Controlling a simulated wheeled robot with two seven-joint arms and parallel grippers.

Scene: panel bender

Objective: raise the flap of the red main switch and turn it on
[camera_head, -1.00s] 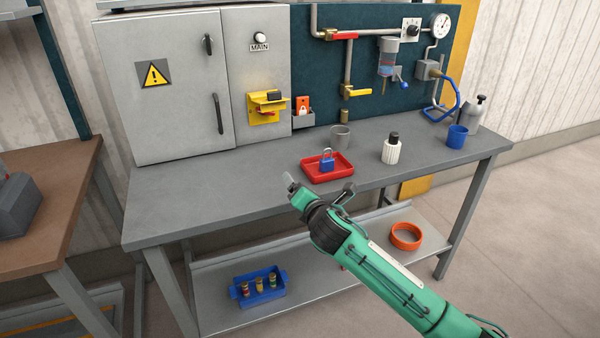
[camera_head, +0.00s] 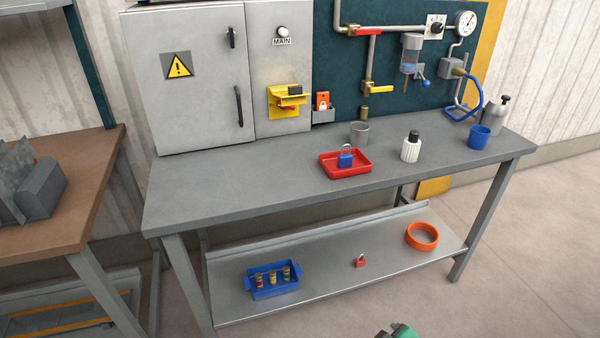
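The main switch (camera_head: 287,108) is on the grey cabinet's right-hand panel, below the "MAIN" label (camera_head: 282,42). It has a yellow housing (camera_head: 275,107), and a little red shows under a yellow piece (camera_head: 283,94) that juts out from the panel. A dark block (camera_head: 295,90) sits at the top of this piece. I cannot tell the flap's exact position or which way the red switch is turned. Neither gripper is in view, and nothing touches the switch. Only a small green part of my own body shows at the bottom edge.
The grey bench (camera_head: 230,190) runs below the switch, its left part clear. On it stand a red tray (camera_head: 330,171) with a blue padlock (camera_head: 345,158), a grey cup (camera_head: 359,133), a white bottle (camera_head: 411,148) and a blue cup (camera_head: 479,137). Pipes and valves are at right.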

